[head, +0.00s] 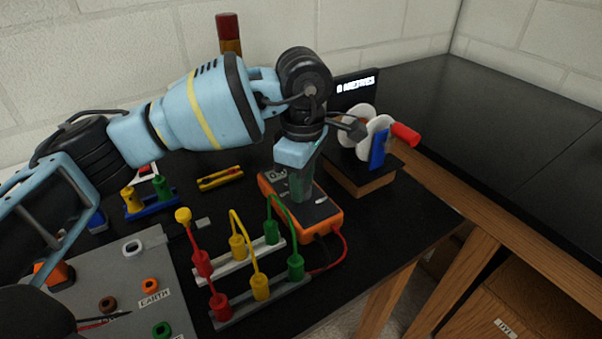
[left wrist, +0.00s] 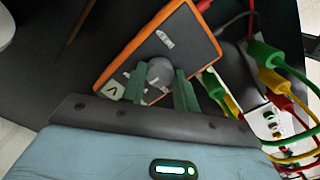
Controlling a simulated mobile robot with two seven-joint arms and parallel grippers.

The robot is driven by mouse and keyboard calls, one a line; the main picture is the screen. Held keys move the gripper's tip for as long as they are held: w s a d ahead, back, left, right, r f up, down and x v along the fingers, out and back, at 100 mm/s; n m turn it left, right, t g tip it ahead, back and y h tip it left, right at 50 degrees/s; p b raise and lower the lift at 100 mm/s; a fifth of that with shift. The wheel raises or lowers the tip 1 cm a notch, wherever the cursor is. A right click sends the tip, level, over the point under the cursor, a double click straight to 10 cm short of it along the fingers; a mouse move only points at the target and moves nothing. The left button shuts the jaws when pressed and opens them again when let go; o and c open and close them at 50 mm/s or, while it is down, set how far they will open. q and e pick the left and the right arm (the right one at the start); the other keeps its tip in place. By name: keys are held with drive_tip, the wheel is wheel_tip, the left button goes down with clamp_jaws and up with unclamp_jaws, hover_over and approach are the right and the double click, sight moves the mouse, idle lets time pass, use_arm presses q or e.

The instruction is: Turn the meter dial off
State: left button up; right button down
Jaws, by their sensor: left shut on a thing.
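The meter (head: 328,222), an orange-edged box with a dark grey face, lies on the black bench top. It also shows in the left wrist view (left wrist: 187,42). Its round grey dial (left wrist: 160,70) sits between the two green fingers of my left gripper (left wrist: 160,84). In the head view my left gripper (head: 301,192) points down onto the meter and hides the dial. The fingers are shut on the dial, one on each side. The exact pointer setting is not readable. My right gripper is not in view.
Banana leads on grey strips (head: 262,292) stand close in front of the meter. A red lead (head: 343,243) runs from the meter. A wood-based device with white discs (head: 360,180) stands behind it to the right. A grey board (head: 130,290) lies at left.

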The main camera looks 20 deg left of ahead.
use_arm(q)
drive_tip(key=n+p, duration=0.1)
drive_tip(key=n, duration=0.1)
drive_tip(key=n+p, duration=0.1)
drive_tip(key=shift+r+n, duration=0.2)
drive_tip(key=shift+n, duration=0.2)
drive_tip(key=n+p, duration=0.2)
drive_tip(key=n, duration=0.1)
drive_tip(key=shift+n, duration=0.3)
drive_tip(key=shift+n+p, duration=0.95)
drive_tip(key=shift+n, duration=0.25)
drive_tip(key=shift+n+p, duration=0.4)
drive_tip(key=shift+n, duration=0.3)
drive_tip(key=shift+f+n+p, duration=0.15)
drive_tip(key=shift+n+p, duration=0.3)
drive_tip(key=shift+n, duration=0.35)
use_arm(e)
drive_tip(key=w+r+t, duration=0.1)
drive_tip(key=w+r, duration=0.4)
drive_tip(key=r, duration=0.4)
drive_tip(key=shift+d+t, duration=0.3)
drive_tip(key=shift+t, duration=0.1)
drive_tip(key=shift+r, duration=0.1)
use_arm(q)
drive_tip(key=o, duration=1)
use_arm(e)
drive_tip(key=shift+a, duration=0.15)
use_arm(q)
drive_tip(key=shift+r, duration=3.85)
